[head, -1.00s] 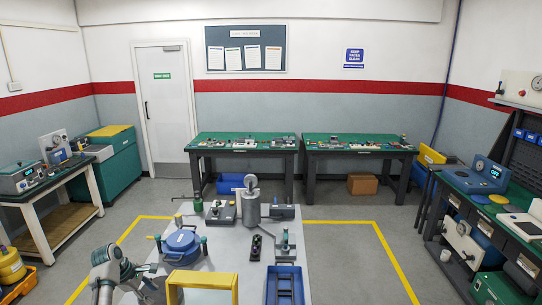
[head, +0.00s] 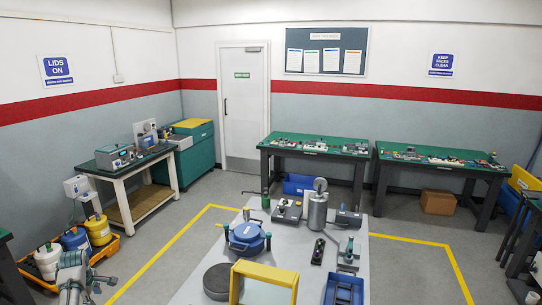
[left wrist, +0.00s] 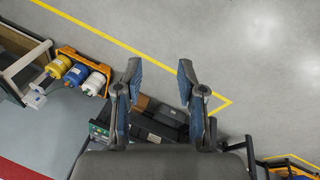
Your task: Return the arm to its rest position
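My left gripper (left wrist: 159,70) is open in the left wrist view, its two blue-padded fingers apart with nothing between them. Bare floor and a yellow floor line lie beyond the fingertips. In the head view a part of my left arm (head: 74,278) shows at the bottom left, to the left of the grey table (head: 197,282) and apart from it in the picture. The fingers cannot be made out clearly there. My right gripper is in neither current view.
The grey table holds a blue round-lidded vessel (head: 246,238), a yellow frame (head: 265,272), a grey cylinder (head: 318,212) and a blue tray (head: 343,290). An orange tray (head: 112,245) with several canisters stands at left. Open floor (head: 165,238) lies between.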

